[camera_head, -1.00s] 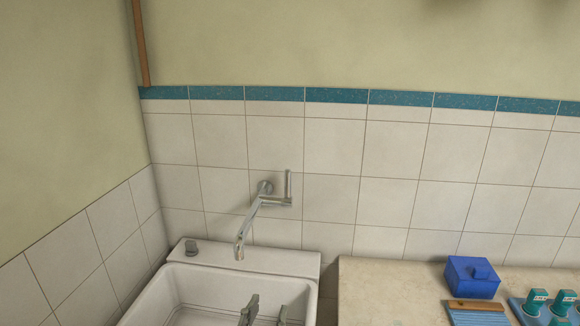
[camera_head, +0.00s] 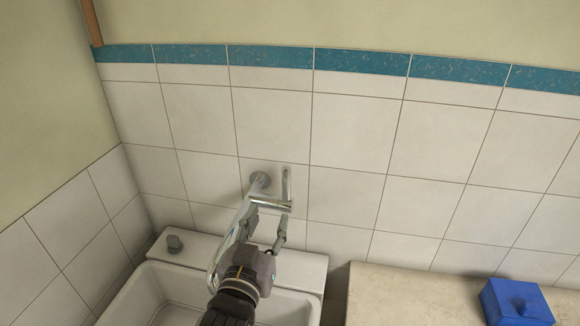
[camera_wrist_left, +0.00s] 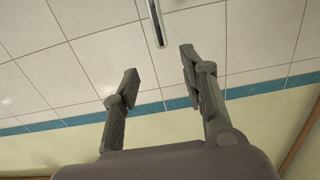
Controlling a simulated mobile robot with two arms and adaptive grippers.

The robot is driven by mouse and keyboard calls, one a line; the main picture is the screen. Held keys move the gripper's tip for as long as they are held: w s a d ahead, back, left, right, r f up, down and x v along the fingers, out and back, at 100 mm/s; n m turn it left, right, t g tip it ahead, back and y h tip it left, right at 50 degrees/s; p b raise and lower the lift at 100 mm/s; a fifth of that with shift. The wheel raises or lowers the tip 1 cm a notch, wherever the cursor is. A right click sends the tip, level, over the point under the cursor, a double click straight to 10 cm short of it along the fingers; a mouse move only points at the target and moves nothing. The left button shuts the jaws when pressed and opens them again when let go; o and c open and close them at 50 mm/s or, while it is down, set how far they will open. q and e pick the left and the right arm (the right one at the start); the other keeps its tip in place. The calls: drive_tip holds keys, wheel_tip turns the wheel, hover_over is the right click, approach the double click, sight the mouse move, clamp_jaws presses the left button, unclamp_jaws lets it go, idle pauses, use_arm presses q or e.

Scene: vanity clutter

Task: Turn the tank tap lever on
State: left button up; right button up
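The chrome tap (camera_head: 262,182) is fixed to the tiled wall above the white sink. Its thin lever (camera_head: 286,183) stands upright at the right end of the tap body. In the left wrist view a metal bar, apparently the lever (camera_wrist_left: 155,22), shows at the top, just beyond the gap between the fingertips. My left gripper (camera_head: 266,226) is open and empty, just below and in front of the lever, and partly covers the spout. Its spread fingers also show in the left wrist view (camera_wrist_left: 158,70). Contact with the tap cannot be told. My right gripper is not in view.
The wall around the tap is clear.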

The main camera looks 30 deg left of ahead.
use_arm(q)
drive_tip(key=w+b, duration=0.2)
drive_tip(key=b, duration=0.1)
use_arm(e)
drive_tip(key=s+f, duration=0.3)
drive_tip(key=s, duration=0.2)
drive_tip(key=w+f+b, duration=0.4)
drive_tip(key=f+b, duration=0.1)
use_arm(q)
drive_tip(key=p, duration=0.2)
approach(285, 177)
drive_tip(key=w, duration=0.2)
drive_tip(key=p+x, duration=0.2)
drive_tip(key=x, duration=0.6)
drive_tip(key=shift+w+a, duration=0.15)
drive_tip(key=shift+a, duration=0.1)
drive_tip(key=shift+w+a, duration=0.1)
drive_tip(key=shift+w, duration=0.25)
drive_tip(key=shift+f, duration=0.1)
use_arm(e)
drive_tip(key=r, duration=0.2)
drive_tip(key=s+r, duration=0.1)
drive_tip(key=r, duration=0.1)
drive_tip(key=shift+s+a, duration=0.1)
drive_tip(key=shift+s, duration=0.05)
use_arm(q)
clamp_jaws()
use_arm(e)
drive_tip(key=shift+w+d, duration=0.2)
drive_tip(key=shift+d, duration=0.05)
